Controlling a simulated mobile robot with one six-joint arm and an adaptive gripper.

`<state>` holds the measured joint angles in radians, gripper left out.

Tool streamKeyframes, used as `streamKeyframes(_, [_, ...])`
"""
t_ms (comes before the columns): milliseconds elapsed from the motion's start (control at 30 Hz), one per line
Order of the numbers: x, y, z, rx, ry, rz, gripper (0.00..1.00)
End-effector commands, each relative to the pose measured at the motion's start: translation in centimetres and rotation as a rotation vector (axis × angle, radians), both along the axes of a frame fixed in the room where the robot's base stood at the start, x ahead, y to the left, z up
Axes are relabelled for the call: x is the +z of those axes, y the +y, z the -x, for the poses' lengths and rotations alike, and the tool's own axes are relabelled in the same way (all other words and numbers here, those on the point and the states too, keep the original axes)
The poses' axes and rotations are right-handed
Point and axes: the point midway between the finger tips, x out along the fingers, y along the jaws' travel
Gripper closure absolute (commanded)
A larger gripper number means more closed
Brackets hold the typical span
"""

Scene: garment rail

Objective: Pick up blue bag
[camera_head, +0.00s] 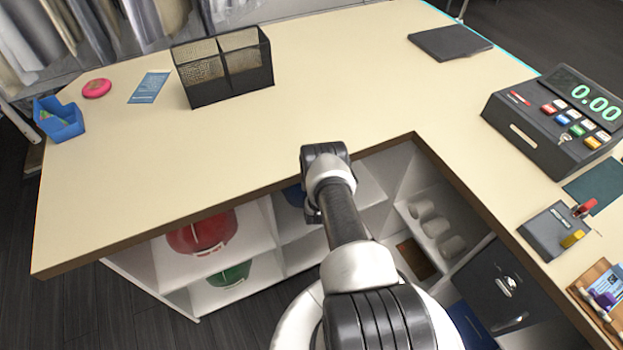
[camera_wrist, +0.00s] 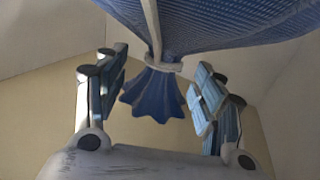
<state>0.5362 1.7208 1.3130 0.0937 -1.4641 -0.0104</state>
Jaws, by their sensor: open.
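The blue bag (camera_wrist: 225,25) fills the top of the wrist view. Its neck is tied with a pale cord (camera_wrist: 152,65), and its gathered blue end (camera_wrist: 153,95) flares out below the tie. My gripper (camera_wrist: 158,84) is open, with one finger on each side of the gathered end. I see gaps between the fingers and the cloth. In the head view a small part of the blue bag (camera_head: 293,196) shows in a shelf compartment under the counter, left of my arm. My arm and the counter edge hide the rest of it and my gripper's fingers there.
White compartment walls (camera_wrist: 52,38) surround the bag. A red bag (camera_head: 203,232) and a green bag (camera_head: 228,275) sit in compartments to the left. The counter (camera_head: 120,180) overhangs the shelves. A mesh organiser (camera_head: 222,66) and a cash register (camera_head: 550,125) stand on top.

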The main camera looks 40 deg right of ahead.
Motion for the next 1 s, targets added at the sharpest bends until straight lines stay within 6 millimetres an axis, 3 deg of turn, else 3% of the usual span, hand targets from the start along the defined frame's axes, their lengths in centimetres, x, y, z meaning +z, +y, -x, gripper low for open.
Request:
streamKeyframes(100, [-0.11, -0.59, -0.89, 0.001, 0.000, 0.000, 0.37])
streamKeyframes(367, [0.00, -0.67, -1.02, 0.001, 0.001, -0.001, 0.38])
streamKeyframes(1000, [0.00, -0.66, -1.01, 0.000, -0.001, -0.001, 0.81])
